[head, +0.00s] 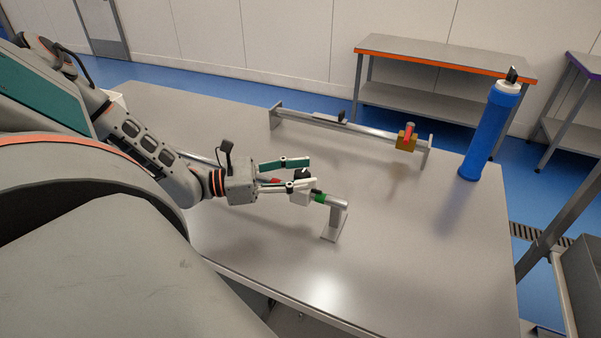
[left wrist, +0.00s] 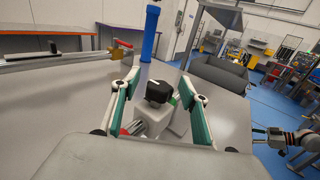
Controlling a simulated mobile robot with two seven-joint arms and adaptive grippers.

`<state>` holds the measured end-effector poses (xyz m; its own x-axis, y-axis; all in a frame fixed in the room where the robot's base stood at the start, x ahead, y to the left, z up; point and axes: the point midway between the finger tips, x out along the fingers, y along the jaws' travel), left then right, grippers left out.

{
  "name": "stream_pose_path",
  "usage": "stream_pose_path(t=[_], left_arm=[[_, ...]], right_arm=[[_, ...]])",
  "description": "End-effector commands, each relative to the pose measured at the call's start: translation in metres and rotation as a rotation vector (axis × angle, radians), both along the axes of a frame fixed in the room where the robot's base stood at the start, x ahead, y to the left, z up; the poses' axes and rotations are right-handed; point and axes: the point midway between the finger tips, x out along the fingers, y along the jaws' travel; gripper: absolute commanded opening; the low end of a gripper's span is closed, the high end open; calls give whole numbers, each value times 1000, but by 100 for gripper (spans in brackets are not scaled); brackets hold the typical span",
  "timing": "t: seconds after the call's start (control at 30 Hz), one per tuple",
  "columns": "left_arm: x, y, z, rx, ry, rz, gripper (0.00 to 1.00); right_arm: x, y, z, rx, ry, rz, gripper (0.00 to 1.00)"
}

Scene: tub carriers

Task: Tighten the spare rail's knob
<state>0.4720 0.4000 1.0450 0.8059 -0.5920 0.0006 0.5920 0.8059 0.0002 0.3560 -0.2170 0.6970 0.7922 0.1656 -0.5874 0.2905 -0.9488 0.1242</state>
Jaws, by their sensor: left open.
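The near rail shows its grey end bracket (head: 335,222) and a green band (head: 320,198) in the head view. A white block (head: 300,196) sits on it, with a black knob (left wrist: 158,91) on top in the left wrist view. My left gripper (head: 309,174) is open, its teal fingers on either side of the knob. I cannot tell whether they touch it. A red part (left wrist: 133,128) shows beside the block. My right gripper (left wrist: 262,135) shows small at the right of the left wrist view; its fingers are too small to judge.
A far rail (head: 310,122) with a brass block (head: 406,141) and red lever spans the table's back. A blue cylinder (head: 488,130) stands upright at the right. The grey tabletop (head: 420,250) is clear at the front right. An orange-edged bench (head: 440,55) stands behind.

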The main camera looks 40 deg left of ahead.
Motion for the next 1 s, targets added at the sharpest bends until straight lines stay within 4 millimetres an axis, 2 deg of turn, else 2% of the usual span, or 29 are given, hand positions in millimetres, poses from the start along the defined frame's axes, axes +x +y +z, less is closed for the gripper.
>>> stream_pose_path(t=[0.17, 0.37, 0.8, 1.0], left_arm=[[-2, 1, 0, 1, -1, -1, 44], [-15, 11, 0, 2, 0, -2, 44], [-72, 54, 0, 2, 1, 1, 44], [-91, 68, 0, 1, 0, 1, 44]], right_arm=[[0, 0, -1, 1, 3, -3, 50], [0, 0, -1, 0, 2, -1, 50], [0, 0, -1, -1, 2, 0, 50], [0, 0, -1, -1, 2, 0, 50]])
